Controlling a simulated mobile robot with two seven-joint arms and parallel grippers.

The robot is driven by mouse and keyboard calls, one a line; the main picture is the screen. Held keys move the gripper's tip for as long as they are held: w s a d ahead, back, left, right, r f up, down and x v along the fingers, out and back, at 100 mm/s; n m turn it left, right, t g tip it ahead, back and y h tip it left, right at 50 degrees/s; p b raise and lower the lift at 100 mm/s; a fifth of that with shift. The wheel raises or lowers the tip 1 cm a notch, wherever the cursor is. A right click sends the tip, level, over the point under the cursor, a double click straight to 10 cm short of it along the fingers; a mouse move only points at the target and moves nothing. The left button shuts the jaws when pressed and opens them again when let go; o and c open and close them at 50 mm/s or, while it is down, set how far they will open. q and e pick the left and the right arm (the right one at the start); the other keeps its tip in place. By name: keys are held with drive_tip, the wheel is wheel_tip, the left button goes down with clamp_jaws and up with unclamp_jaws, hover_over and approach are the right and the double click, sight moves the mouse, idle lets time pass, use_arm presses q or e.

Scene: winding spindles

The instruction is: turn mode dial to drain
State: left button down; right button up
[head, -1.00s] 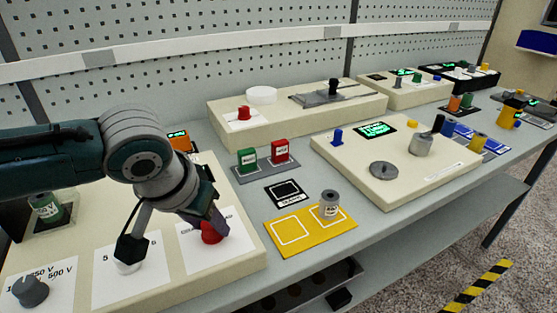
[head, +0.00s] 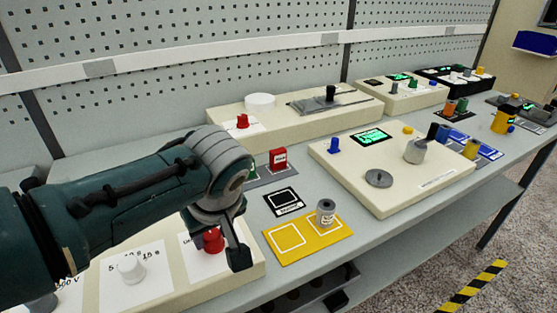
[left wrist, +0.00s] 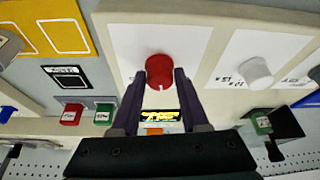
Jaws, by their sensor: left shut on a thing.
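A red dial (head: 211,241) sits on a white label card at the right end of the cream panel (head: 250,272), front left in the head view. It shows from above in the left wrist view (left wrist: 160,68), with a short white mark on its lower edge. My left gripper (left wrist: 164,78) is shut on the red dial, one dark finger on each side. In the head view, my gripper (head: 222,240) and arm hide part of the dial and its card. The card's printing is too small or covered to read. My right gripper is not in view.
A white knob (head: 131,267) sits beside the red dial on the same panel. A yellow mat (head: 312,249) with a grey cylinder (head: 326,213) lies to the right. A red block (head: 278,159) stands behind. Another cream panel (head: 380,200) is further right.

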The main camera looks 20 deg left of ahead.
use_arm(q)
drive_tip(key=n+b, duration=0.1)
drive_tip(key=n, duration=0.1)
drive_tip(key=n+g+b, duration=0.1)
drive_tip(key=shift+w+f+n, duration=0.15)
drive_tip(key=shift+f+n, duration=0.05)
drive_tip(key=shift+n, duration=0.2)
drive_tip(key=shift+r+n+g+y+b, duration=0.1)
drive_tip(key=shift+n+g+y+b, duration=0.3)
drive_tip(key=shift+n+g+b, duration=0.9)
drive_tip(key=shift+n+t, duration=0.4)
drive_tip(key=shift+n, duration=0.3)
drive_tip(key=shift+c, duration=2.1)
unclamp_jaws()
drive_tip(key=shift+r, duration=0.1)
drive_tip(key=shift+w+d+r, duration=0.1)
drive_tip(key=shift+r, duration=0.25)
drive_tip(key=p+v, duration=0.1)
drive_tip(key=v, duration=0.8)
